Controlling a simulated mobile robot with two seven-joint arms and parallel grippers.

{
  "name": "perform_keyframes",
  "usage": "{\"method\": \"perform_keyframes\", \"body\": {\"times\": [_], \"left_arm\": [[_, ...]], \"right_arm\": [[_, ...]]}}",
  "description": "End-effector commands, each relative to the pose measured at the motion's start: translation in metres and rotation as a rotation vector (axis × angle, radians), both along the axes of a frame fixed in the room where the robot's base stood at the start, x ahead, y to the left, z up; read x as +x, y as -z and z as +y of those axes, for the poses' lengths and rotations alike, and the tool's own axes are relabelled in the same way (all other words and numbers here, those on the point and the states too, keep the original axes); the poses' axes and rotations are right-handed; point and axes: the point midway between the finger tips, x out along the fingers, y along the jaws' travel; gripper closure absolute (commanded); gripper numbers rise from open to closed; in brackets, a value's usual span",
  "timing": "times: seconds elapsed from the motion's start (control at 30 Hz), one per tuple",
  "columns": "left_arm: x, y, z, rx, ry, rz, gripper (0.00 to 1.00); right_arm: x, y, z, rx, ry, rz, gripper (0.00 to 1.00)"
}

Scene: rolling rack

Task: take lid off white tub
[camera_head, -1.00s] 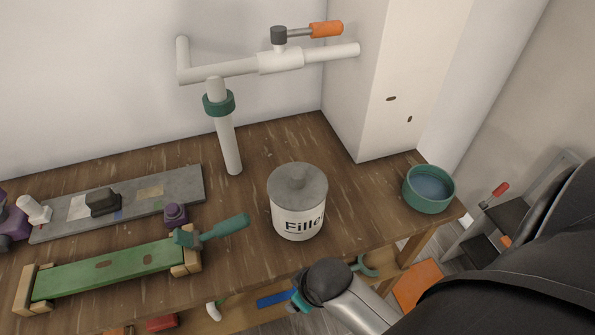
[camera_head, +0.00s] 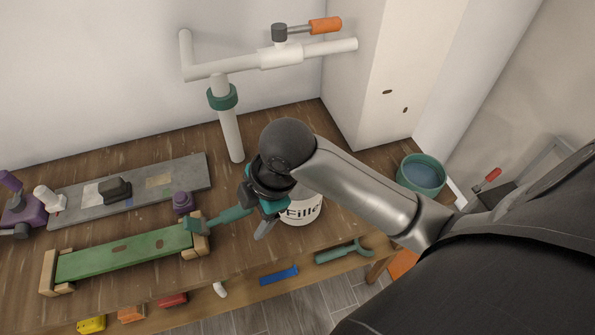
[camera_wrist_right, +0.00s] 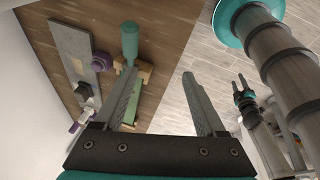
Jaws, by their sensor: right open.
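The white tub (camera_head: 303,212), with "Fille" readable on its side, stands on the wooden workbench behind my right wrist. Its grey knobbed lid is hidden by my arm in the head view. My right gripper (camera_head: 262,229) is in front of the tub, to its left, with its fingers pointing down-left. In the right wrist view the gripper (camera_wrist_right: 158,78) has its two fingers wide apart with nothing between them; neither tub nor lid shows there. A small dark gripper-like shape (camera_wrist_right: 246,102) at the right of that view may be my left gripper; its jaws are unclear.
A teal-handled tool (camera_head: 228,216) lies close by the right gripper, at the end of a green board (camera_head: 125,255). A white pipe assembly (camera_head: 231,135) stands behind. A teal bowl (camera_head: 421,177) sits at the right end. A lower shelf holds a blue item (camera_head: 279,276).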

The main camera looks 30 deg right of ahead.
Motion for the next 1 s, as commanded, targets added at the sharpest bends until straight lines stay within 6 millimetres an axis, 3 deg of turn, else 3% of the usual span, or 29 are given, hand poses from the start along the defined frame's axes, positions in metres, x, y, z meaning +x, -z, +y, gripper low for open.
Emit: {"method": "perform_keyframes", "body": {"times": [0.1,0.4,0.7,0.87,1.0], "left_arm": [[0.0,-0.001,0.001,0.002,0.0,0.0,0.5],[0.0,-0.001,0.002,0.002,-0.001,0.001,0.5],[0.0,-0.002,0.002,0.003,-0.002,0.0,0.5],[-0.001,-0.001,0.002,0.003,-0.003,0.0,0.5],[-0.001,-0.001,0.002,0.003,-0.003,0.001,0.5]], "right_arm": [[0.022,-0.02,-0.016,-0.101,-0.26,-0.023,0.27],[0.056,-0.08,-0.078,-0.299,-0.798,0.013,0.27],[0.064,-0.134,-0.126,-0.347,-1.072,0.062,0.27],[0.063,-0.135,-0.132,-0.345,-1.114,0.07,0.27],[0.062,-0.111,-0.133,-0.342,-1.118,0.074,0.27]]}}
